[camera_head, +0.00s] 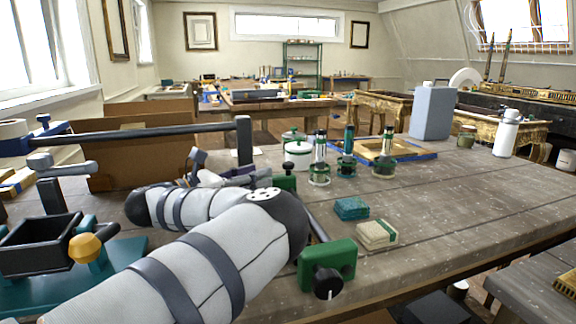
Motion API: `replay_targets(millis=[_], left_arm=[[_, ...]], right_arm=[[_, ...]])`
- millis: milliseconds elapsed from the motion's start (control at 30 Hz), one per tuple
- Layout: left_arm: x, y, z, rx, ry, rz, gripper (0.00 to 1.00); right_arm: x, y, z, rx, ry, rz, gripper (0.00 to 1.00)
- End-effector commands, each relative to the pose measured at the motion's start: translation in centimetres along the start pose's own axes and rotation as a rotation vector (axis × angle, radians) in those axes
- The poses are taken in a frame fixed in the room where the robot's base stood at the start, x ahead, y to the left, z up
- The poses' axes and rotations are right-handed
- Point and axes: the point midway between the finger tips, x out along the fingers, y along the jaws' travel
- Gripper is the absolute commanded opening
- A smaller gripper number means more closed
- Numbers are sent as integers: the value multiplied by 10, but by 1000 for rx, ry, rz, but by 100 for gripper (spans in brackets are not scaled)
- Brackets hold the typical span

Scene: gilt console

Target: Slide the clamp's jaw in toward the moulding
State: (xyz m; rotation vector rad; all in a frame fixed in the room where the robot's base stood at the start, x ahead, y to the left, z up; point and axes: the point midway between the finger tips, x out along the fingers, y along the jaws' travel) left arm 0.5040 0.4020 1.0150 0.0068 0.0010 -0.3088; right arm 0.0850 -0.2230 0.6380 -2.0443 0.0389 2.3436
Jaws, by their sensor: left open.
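A bar clamp lies on the workbench (460,205). Its green near end (328,262) has a black knob facing me, and a dark bar runs back from it. A smaller green block (285,183) with a dark knob shows at the bar's far end. My left arm crosses in front and hides part of the clamp. My left gripper (203,168) is small, partly hidden behind my arm, and open, left of the far green block. I cannot make out the moulding for certain. My right gripper is not in view.
A teal-based fixture with an orange knob (86,248) and a cardboard box (140,155) stand left. Glass jars (319,175), a gilt frame (378,152) and a grey-blue canister (432,112) stand behind. Small pads (377,234) lie right of the clamp. The bench's right side is mostly clear.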

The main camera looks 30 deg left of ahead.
Motion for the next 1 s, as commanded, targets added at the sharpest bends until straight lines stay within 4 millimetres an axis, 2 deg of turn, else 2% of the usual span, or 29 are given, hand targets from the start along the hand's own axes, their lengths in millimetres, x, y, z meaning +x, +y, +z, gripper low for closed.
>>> replay_targets(millis=[33,200,333,500,733,767,933,1000], left_arm=[[12,-5,-6,-4,6,-16,43],[59,-4,-3,-7,-1,-12,43],[84,-3,-3,-7,-1,-9,43],[99,-3,-1,-7,-2,-6,43],[101,-3,0,-6,-4,-5,43],[101,-3,0,-6,-4,-5,41],[100,-3,0,-6,-4,-5,2],[100,-3,0,-6,-4,-5,0]], right_arm=[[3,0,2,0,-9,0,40],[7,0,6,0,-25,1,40],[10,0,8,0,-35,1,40],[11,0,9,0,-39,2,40],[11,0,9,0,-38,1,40],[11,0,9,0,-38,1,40],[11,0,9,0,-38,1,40],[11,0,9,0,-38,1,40]])
